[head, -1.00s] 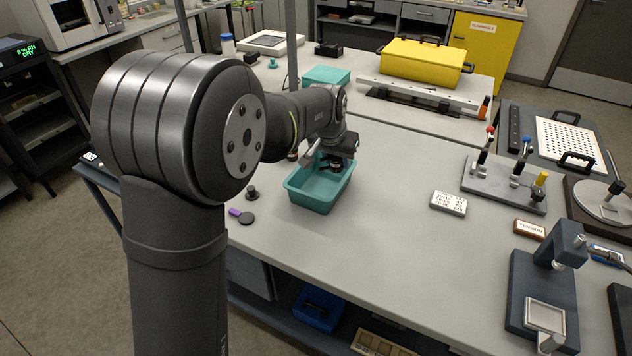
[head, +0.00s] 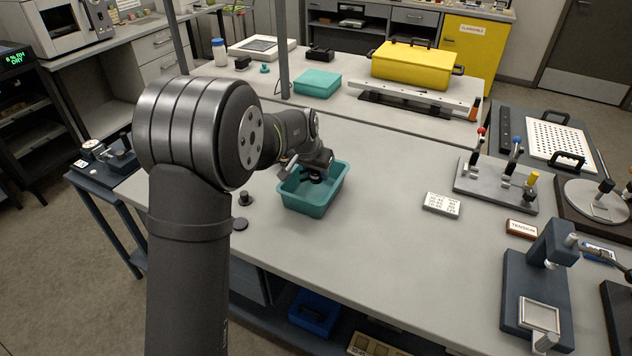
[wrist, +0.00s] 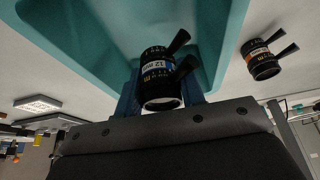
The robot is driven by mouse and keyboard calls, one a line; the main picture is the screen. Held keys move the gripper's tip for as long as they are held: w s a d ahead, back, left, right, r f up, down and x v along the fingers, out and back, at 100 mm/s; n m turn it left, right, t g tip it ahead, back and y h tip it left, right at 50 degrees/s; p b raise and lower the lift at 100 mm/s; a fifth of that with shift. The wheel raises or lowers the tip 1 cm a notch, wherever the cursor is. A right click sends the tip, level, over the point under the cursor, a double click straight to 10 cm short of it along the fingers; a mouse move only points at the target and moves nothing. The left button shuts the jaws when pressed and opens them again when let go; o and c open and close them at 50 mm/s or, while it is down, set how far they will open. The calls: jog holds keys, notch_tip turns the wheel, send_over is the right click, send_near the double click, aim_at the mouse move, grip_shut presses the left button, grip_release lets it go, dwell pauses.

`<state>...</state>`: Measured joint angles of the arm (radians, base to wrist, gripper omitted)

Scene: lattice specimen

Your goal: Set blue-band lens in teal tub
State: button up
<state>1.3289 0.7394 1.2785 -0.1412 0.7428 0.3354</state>
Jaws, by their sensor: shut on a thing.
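The blue-band lens (wrist: 158,82) is a black barrel with a blue band, yellow markings and two dark levers. My gripper (wrist: 162,92) is shut on it in the wrist view. The teal tub (wrist: 222,62) spreads behind the lens there. In the head view, the teal tub (head: 306,203) stands on the bench and my gripper (head: 316,178) is over its opening, pointing down. I cannot tell whether the lens touches the tub floor. In the head view the held lens is mostly hidden by the gripper and tub.
An orange-band lens (wrist: 262,62) stands on the bench outside the tub. A dark disc (head: 240,224) lies near the front edge. A teal box (head: 317,83) stands behind.

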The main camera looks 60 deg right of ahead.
aim_at(315, 178)
jog(key=shift+f, duration=1.95)
jog(key=shift+f, duration=0.2)
jog(key=o, duration=1.1)
jog(key=shift+c, duration=0.2)
jog(key=shift+r, duration=0.1)
jog(key=v, duration=1.2)
